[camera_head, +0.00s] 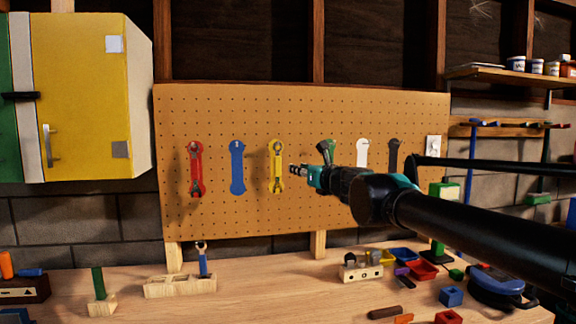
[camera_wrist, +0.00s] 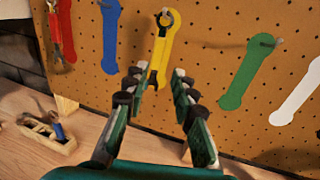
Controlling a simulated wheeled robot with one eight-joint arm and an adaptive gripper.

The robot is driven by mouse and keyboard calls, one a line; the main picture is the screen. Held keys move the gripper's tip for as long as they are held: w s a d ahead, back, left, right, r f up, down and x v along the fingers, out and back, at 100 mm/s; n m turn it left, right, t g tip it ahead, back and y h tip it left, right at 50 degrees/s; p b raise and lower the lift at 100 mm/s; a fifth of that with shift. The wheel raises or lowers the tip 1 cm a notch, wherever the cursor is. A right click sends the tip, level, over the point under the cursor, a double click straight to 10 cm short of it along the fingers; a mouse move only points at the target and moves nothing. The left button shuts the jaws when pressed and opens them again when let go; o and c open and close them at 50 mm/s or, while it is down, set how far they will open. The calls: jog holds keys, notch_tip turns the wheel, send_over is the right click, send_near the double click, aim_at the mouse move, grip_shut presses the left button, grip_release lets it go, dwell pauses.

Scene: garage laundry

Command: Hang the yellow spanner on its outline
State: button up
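The yellow spanner (camera_head: 276,168) hangs upright over the yellow outline on the pegboard. Its grey ring end is at the top, at the peg, and its open jaw is at the bottom. The spanner also shows in the wrist view (camera_wrist: 161,48), where its lower end is partly hidden near my fingers. My gripper (camera_head: 296,170) is just right of the spanner in the head view. In the wrist view my gripper (camera_wrist: 157,80) has its fingers spread apart, with the spanner's lower part seen beyond the gap. Nothing is visibly held between the fingers.
The pegboard (camera_head: 215,110) also carries a red spanner (camera_head: 196,170) and empty blue (camera_head: 237,168), white (camera_head: 362,152) and green (camera_wrist: 247,75) outlines. A blue-handled spanner (camera_head: 203,262) stands in a wooden block (camera_head: 180,287). Blocks and small bins crowd the bench's right side.

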aim_at(278, 162)
jog(key=x, duration=1.6)
jog(key=shift+w+a, duration=0.1)
jog(key=shift+c, duration=0.4)
grip_shut()
jog(key=shift+o, duration=2.4)
grip_release()
